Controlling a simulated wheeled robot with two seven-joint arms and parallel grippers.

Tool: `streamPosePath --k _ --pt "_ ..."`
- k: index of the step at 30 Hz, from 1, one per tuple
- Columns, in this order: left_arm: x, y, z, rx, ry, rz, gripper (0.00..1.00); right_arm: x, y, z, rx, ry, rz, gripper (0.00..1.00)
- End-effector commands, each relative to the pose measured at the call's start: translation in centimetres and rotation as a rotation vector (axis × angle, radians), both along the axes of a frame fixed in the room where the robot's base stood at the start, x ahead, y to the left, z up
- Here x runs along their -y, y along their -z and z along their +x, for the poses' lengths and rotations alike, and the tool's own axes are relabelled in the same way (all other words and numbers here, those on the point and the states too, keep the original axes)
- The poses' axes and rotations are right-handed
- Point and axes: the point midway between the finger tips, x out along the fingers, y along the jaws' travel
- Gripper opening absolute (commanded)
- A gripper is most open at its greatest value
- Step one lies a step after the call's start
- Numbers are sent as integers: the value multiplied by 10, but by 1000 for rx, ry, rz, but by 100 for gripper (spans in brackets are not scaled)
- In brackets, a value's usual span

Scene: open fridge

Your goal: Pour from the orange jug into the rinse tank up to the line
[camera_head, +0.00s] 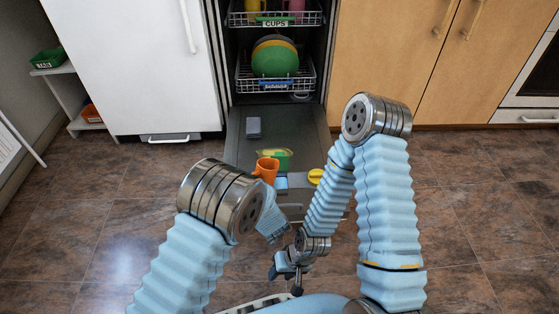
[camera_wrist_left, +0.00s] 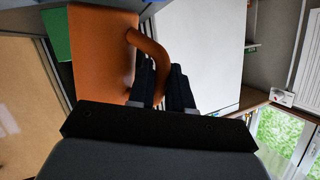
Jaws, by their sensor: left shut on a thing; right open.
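The orange jug (camera_head: 266,168) is over the dark open dishwasher door (camera_head: 290,128). In the left wrist view the jug (camera_wrist_left: 103,55) fills the upper left, its curved handle (camera_wrist_left: 150,48) toward the gripper. My left gripper (camera_wrist_left: 165,82) is shut on that handle; in the head view its hand is partly hidden behind my left arm. My right gripper (camera_head: 286,268) is open and empty, low in the middle of the head view, away from the jug. I cannot clearly make out the rinse tank, its line or the level in the jug.
A green item (camera_head: 280,158) is behind the jug, a yellow round piece (camera_head: 316,176) to its right. A grey block (camera_head: 254,127) lies on the door. Racks hold dishes, including a green plate (camera_head: 275,60). A white cabinet (camera_head: 140,65) stands left. Floor at right (camera_head: 480,200) is clear.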

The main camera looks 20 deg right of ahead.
Motion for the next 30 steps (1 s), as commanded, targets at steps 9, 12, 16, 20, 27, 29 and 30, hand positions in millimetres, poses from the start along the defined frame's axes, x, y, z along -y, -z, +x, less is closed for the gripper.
streamPosePath --k 9,12,16,20,27,29,30 --pt "0 0 0 19 1 -36 0 0 7 0 1 0 0 43" --pt "0 0 0 19 1 -35 0 0 7 -1 -3 -2 1 43" --pt "1 13 0 39 1 -70 0 -1 27 -3 -12 -8 4 43" --pt "2 21 1 77 1 -142 0 -1 50 -1 -6 -4 2 43" --pt "4 27 2 136 0 -255 0 0 71 0 0 0 0 43" --pt "5 26 2 142 1 -265 0 0 71 0 0 0 0 43" --pt "5 25 2 144 1 -267 0 0 70 0 1 0 0 43"
